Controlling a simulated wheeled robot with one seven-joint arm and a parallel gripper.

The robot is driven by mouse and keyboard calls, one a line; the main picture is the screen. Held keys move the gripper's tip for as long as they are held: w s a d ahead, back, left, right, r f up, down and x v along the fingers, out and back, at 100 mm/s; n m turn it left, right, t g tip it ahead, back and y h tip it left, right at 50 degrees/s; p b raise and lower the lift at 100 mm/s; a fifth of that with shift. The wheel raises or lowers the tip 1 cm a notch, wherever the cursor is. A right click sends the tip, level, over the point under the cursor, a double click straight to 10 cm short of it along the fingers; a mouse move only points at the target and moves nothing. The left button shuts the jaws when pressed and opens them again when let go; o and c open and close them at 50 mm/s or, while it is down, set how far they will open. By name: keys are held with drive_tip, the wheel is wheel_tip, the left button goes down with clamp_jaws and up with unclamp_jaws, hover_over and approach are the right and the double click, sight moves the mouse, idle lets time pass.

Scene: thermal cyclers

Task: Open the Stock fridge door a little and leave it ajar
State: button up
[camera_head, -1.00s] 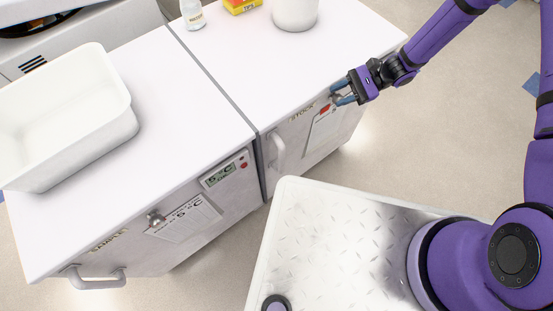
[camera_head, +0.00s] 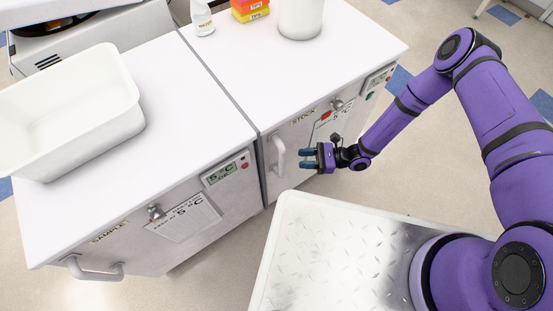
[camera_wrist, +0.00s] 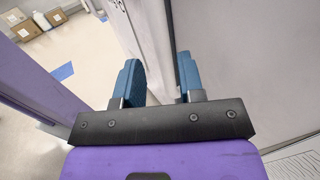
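The Stock fridge (camera_head: 291,131) is the right-hand white cabinet, with a "STOCK" label near the top of its front. Its door looks shut. Its pale vertical handle (camera_head: 277,157) is at the door's left side, by the seam with the other fridge. The wrist view also shows my open gripper (camera_wrist: 160,75) against grey surfaces; I cannot pick out the handle there.
The Sample fridge (camera_head: 170,255) stands to the left, with its own handle (camera_head: 93,270). A white bin (camera_head: 110,132) sits on top of it. A bottle (camera_head: 202,17), coloured boxes (camera_head: 250,11) and a white container (camera_head: 300,16) stand on the Stock fridge. Open floor lies to the right.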

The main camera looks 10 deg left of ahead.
drive_tip(key=x, duration=0.9)
drive_tip(key=shift+a, duration=0.3)
drive_tip(key=shift+c, duration=0.3)
clamp_jaws()
drive_tip(key=s+d+n+g+h, duration=0.1)
drive_tip(key=s+d+g, duration=0.1)
drive_tip(key=d, duration=0.7)
drive_tip(key=s+d+n+g+h, duration=0.1)
drive_tip(key=s+d+g, duration=0.1)
drive_tip(key=s+d, duration=0.3)
drive_tip(key=s+d+n+g+h, duration=0.1)
drive_tip(key=s+d+n, duration=0.1)
drive_tip(key=d, duration=1.1)
drive_tip(key=shift+s+g, duration=0.4)
drive_tip(key=shift+s, duration=0.35)
